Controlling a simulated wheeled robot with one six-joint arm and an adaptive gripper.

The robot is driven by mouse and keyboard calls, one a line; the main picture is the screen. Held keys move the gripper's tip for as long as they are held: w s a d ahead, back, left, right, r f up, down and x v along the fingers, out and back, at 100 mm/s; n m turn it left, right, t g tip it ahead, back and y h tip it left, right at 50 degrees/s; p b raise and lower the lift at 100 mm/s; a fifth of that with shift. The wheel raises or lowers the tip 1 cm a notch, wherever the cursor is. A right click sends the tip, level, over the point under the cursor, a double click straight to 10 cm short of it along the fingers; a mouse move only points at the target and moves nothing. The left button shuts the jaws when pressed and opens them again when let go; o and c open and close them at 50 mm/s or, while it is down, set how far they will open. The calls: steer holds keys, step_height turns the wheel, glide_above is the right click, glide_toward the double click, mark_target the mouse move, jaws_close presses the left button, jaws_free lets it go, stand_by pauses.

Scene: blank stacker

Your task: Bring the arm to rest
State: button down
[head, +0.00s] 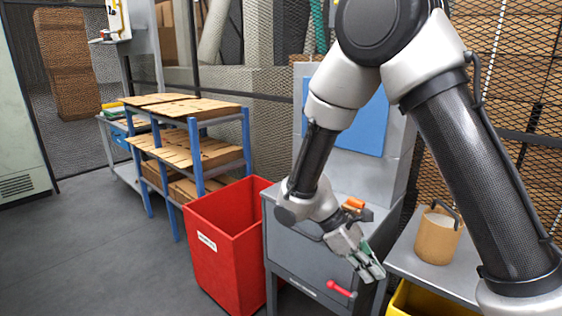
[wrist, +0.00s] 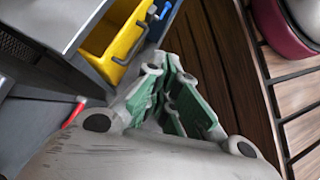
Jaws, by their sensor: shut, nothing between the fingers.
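My arm comes in from the upper right of the head view and bends down toward the grey machine cabinet (head: 292,255). My gripper (head: 371,268) hangs in front of the cabinet's right side, above a red handle (head: 341,289). Its green-padded fingers are together with nothing between them. In the wrist view my gripper (wrist: 178,105) points toward a brown slatted surface (wrist: 205,60). The fingertips look clear of everything around them.
A red bin (head: 225,250) stands left of the cabinet. A blue-legged rack (head: 190,145) with flat brown boards is behind it. A tan container (head: 438,237) sits on a grey side table at right, above a yellow bin (head: 425,302). Floor at left is clear.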

steer(key=s+d+r+m+t+y, duration=0.3)
steer(key=s+d+r+m+t, duration=0.1)
steer(key=r, duration=0.7)
steer(key=s+d+r+m+t+y, duration=0.4)
steer(key=s+d+r+m, duration=0.1)
steer(key=d+r+m, duration=0.4)
step_height(320, 180, up, 3)
steer(key=shift+s+d+r+t+y, duration=0.1)
steer(key=shift+s+d+t+y, duration=0.25)
steer(key=shift+d, duration=0.9)
